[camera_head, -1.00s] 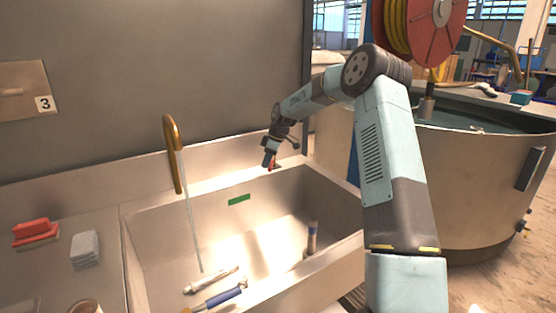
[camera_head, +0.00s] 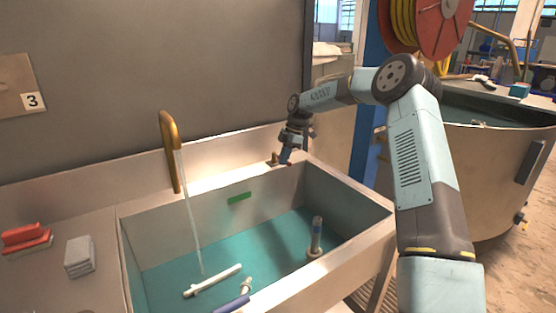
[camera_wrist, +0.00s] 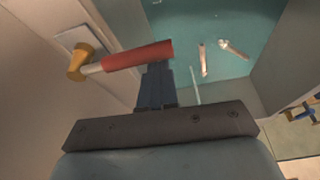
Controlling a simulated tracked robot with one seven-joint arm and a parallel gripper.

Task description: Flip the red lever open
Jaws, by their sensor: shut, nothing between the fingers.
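The red lever (camera_wrist: 138,56) shows in the wrist view as a red handle on a pale stem, fixed to a brass pivot (camera_wrist: 82,62) on a wall plate. It lies nearly level, pointing right from the pivot. My gripper (camera_wrist: 157,72) is shut, with its fingertips close by the free end of the handle; whether they touch it I cannot tell. In the head view my gripper (camera_head: 285,160) is at the back right corner of the sink (camera_head: 345,242), beside the small pivot (camera_head: 275,157). Most of the handle is hidden there.
Teal water (camera_head: 165,283) stands in the sink, with a stream falling from the brass tap (camera_head: 171,150). A white tube (camera_head: 212,281), a blue-handled tool (camera_head: 232,304) and an upright cylinder (camera_head: 317,234) are in the sink. Red (camera_head: 27,237) and grey (camera_head: 80,256) blocks lie left.

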